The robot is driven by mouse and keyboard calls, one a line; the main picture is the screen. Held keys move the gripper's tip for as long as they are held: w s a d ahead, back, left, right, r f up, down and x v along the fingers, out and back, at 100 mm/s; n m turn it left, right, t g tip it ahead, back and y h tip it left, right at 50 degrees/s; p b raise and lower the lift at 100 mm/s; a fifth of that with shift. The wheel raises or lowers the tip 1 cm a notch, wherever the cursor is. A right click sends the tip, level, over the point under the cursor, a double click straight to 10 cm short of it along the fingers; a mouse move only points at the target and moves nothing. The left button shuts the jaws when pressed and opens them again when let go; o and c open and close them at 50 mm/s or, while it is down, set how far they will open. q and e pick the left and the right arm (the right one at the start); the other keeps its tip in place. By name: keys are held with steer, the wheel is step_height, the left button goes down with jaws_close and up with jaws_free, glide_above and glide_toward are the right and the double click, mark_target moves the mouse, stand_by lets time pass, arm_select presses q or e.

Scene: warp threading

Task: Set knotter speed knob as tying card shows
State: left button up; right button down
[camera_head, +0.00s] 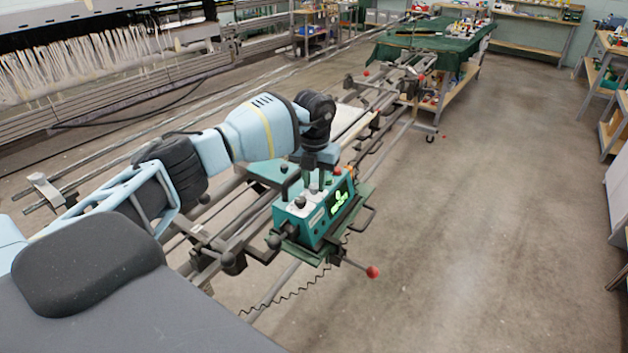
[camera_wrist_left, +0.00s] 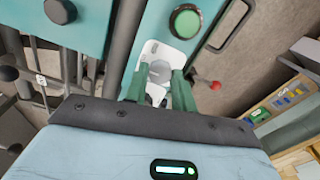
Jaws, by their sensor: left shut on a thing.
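The knotter (camera_head: 312,222) is a teal box on the rail frame, with a lit green display on its side. My left gripper (camera_head: 315,183) comes down onto its top from above. In the left wrist view, the fingers of my left gripper (camera_wrist_left: 158,82) are shut on a grey knob (camera_wrist_left: 158,70). The knob stands on a white plate (camera_wrist_left: 151,52) on the teal panel. The knob's pointer and any scale marks cannot be read. A tying card cannot be made out for certain. My right gripper is not in view.
A round green button (camera_wrist_left: 186,22) sits beside the white plate. A red-ended lever (camera_head: 372,272) sticks out at the front of the frame. A green-covered table (camera_head: 425,45) stands farther back. The floor to the right is clear.

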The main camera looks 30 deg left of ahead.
mark_target(315, 186)
arm_select(q)
steer(key=o, duration=0.7)
steer(key=shift+r, duration=3.9)
